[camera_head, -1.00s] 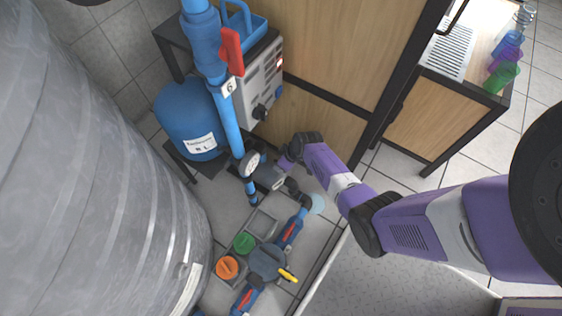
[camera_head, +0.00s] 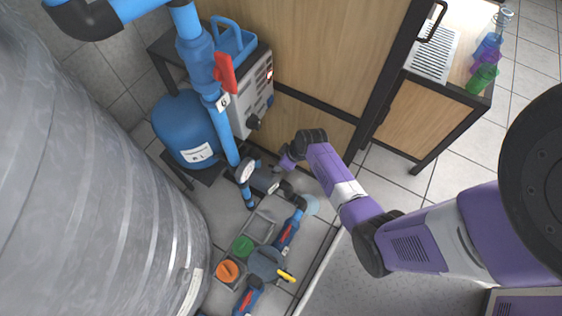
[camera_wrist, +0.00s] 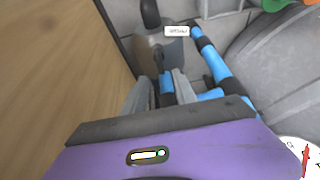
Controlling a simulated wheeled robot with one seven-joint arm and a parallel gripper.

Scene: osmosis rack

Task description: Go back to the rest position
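My purple arm reaches in from the right of the head view. My gripper (camera_head: 282,166) is at its far end, low in front of the wooden cabinet and just right of the grey pump (camera_head: 264,180). In the wrist view my gripper (camera_wrist: 163,84) shows two grey fingers with a gap between them. A blue pipe (camera_wrist: 167,88) shows through the gap, and nothing is visibly held. A grey motor-like body (camera_wrist: 160,50) with a white label stands beyond the fingers. The gripper is small and partly hidden in the head view.
A large grey tank (camera_head: 100,170) fills the left. The wooden cabinet (camera_head: 320,50) is close behind; a side table (camera_head: 430,110) stands right.

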